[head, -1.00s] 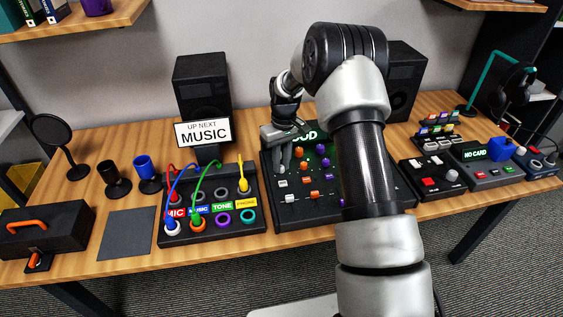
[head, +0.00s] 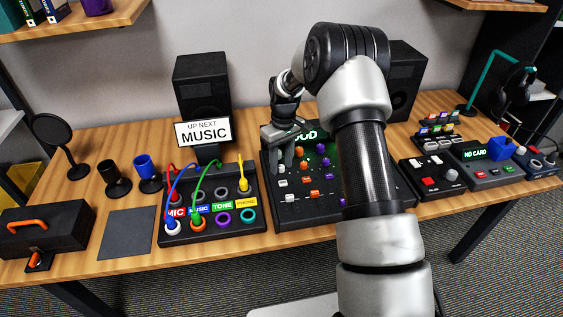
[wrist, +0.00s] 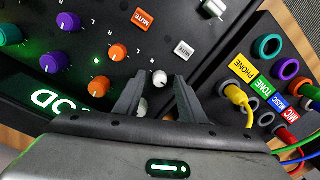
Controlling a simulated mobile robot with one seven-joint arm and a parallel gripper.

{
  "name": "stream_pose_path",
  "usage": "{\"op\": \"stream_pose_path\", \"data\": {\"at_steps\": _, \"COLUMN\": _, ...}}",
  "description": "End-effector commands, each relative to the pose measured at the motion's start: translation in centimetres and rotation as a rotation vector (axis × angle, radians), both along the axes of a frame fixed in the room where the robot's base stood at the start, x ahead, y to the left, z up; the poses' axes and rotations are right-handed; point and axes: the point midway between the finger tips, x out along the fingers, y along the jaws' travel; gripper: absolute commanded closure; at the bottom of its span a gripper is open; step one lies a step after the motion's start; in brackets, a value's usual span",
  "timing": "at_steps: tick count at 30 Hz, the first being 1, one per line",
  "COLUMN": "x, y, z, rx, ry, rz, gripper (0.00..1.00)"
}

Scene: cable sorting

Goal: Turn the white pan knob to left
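The white pan knob (wrist: 160,77) is a small round knob on the black mixer (head: 322,217), with L and R lettering near it. In the wrist view it sits between the tips of my gripper (wrist: 161,80). The gripper is open, with a visible gap beside the knob. A second white knob (wrist: 142,106) lies deeper between the fingers, partly hidden by the left one.
Orange knobs (wrist: 118,53) and purple knobs (wrist: 68,21) stand close beside the fingers. A white mute button (wrist: 184,49) is near the right fingertip. A patch box (head: 209,232) with coloured cables sits left of the mixer. Speakers (head: 202,82) stand behind.

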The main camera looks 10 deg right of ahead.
Motion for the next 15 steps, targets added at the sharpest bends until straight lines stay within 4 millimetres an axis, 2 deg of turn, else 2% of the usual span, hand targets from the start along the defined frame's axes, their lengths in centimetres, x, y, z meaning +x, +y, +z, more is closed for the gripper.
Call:
{"op": "stream_pose_path", "data": {"at_steps": 8, "x": 0.1, "y": 0.0, "z": 0.3, "rx": 0.000, "ry": -0.001, "rz": -0.001, "gripper": 0.63}}
{"op": "stream_pose_path", "data": {"at_steps": 11, "x": 0.2, "y": -0.1, "z": 1.4, "rx": 0.000, "ry": -0.004, "rz": -0.001, "gripper": 0.63}}
{"op": "stream_pose_path", "data": {"at_steps": 15, "x": 0.3, "y": -0.2, "z": 4.2, "rx": -0.001, "ry": -0.006, "rz": -0.001, "gripper": 0.63}}
